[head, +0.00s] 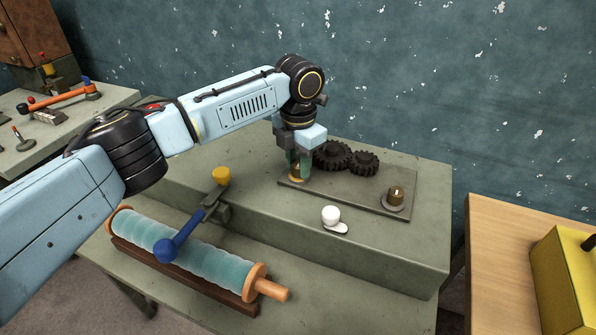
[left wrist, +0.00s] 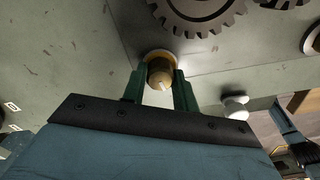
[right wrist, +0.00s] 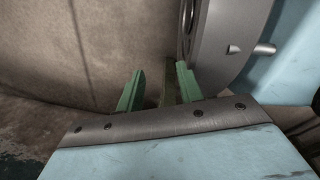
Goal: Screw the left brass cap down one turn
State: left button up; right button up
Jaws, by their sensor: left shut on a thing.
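The left brass cap (head: 295,179) sits at the left end of a flat metal plate (head: 350,194), mostly hidden by my left gripper (head: 299,164). In the left wrist view the cap (left wrist: 159,76) is between the green fingertips of my left gripper (left wrist: 160,82), which are shut on it from both sides. A second brass cap (head: 396,193) stands on a round base at the plate's right end. My right gripper (right wrist: 160,88) shows only in the right wrist view. Its green fingers are apart, and I see nothing held between them.
Two dark gears (head: 332,155) lie on the plate beside my left gripper. A teal roller (head: 190,252) lies on the lower ledge. A yellow box (head: 566,280) is at the right.

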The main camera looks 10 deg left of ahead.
pick_arm(q)
jog(key=shift+f+b, duration=0.1)
jog(key=shift+b, duration=0.4)
pick_arm(e)
jog(key=w, duration=0.1)
jog(key=w+d, duration=0.1)
jog(key=w, duration=0.1)
jog(key=shift+d+f, duration=0.15)
jog(key=shift+f, duration=0.2)
jog(key=shift+s, duration=0.1)
pick_arm(q)
jog(key=o, duration=1)
jog(key=shift+r, duration=0.35)
notch_tip(320, 180, up, 3)
jog(key=shift+w+f+p, duration=0.1)
jog(key=shift+f+p, duration=0.05)
jog(key=shift+p, duration=0.2)
notch_tip(320, 180, up, 10)
jog(key=shift+r+p, duration=0.1)
jog(key=shift+p, duration=0.8)
pick_arm(e)
jog(key=shift+s+a+r, duration=0.45)
jog(key=shift+s, duration=0.15)
jog(key=shift+s+a+r, duration=0.4)
jog(key=shift+s, duration=0.15)
